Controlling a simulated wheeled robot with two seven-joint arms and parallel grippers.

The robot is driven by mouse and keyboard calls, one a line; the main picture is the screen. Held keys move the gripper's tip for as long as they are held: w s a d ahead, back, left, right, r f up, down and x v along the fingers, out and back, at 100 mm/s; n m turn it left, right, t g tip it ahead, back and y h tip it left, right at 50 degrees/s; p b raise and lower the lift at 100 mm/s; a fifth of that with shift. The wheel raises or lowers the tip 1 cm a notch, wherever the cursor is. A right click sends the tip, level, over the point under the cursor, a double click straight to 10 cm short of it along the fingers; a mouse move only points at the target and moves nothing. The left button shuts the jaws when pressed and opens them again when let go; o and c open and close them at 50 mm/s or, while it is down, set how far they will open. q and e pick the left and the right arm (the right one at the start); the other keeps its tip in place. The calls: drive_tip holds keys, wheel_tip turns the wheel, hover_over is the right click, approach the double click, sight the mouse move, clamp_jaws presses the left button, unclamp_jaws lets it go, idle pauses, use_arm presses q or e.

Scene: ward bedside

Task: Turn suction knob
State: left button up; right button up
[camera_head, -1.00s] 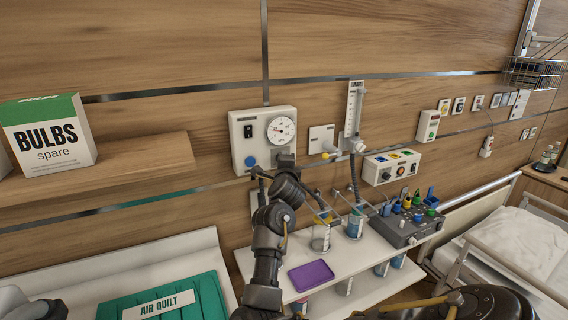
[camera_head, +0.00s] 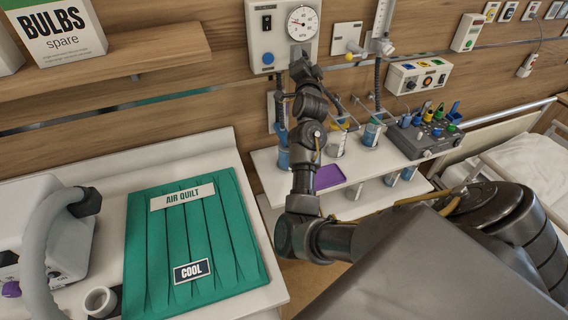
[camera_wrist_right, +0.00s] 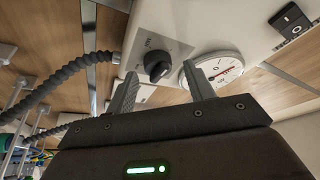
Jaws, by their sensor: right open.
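The white suction unit (camera_head: 256,27) is on the wood wall, with a round dial gauge (camera_head: 302,22), a black switch and a blue knob-like part. In the right wrist view, a black knob (camera_wrist_right: 157,66) on a grey plate shows on the unit, beside the gauge (camera_wrist_right: 212,72). In the head view, my gripper and wrist hide this knob. My right gripper (camera_head: 301,58) is raised in front of the unit's lower part. In the right wrist view, my right gripper (camera_wrist_right: 158,77) is open, and the knob appears between its fingertips; contact cannot be told. My left gripper is out of view.
Below the unit is a white shelf (camera_head: 268,158) with a purple tray (camera_head: 329,176), jars and a dark control box (camera_head: 425,137). A corrugated hose (camera_wrist_right: 62,78) runs near the gripper. A green air quilt (camera_head: 222,228) lies left; a shelf with a bulbs box (camera_head: 62,32) is above.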

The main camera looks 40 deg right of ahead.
drive_tip(key=s+a+f+n+t+b, duration=0.1)
drive_tip(key=s+a+f+b, duration=0.1)
drive_tip(key=s+a, duration=0.15)
drive_tip(key=s+a+f+n+b, duration=0.1)
drive_tip(key=s+a+f+b, duration=0.15)
drive_tip(key=s, duration=0.25)
drive_tip(key=s+a+f+n+g+y, duration=0.3)
drive_tip(key=a+f+n+y, duration=0.2)
drive_tip(key=f, duration=0.7)
drive_tip(key=s+a+f+n+g+y, duration=0.2)
drive_tip(key=s+a+f+n+y, duration=0.2)
drive_tip(key=a+f+n, duration=0.3)
wheel_tip(320, 180, down, 6)
drive_tip(key=shift+a+r+g+y, duration=0.1)
drive_tip(key=shift+a+g+y, duration=0.35)
drive_tip(key=shift+a, duration=0.5)
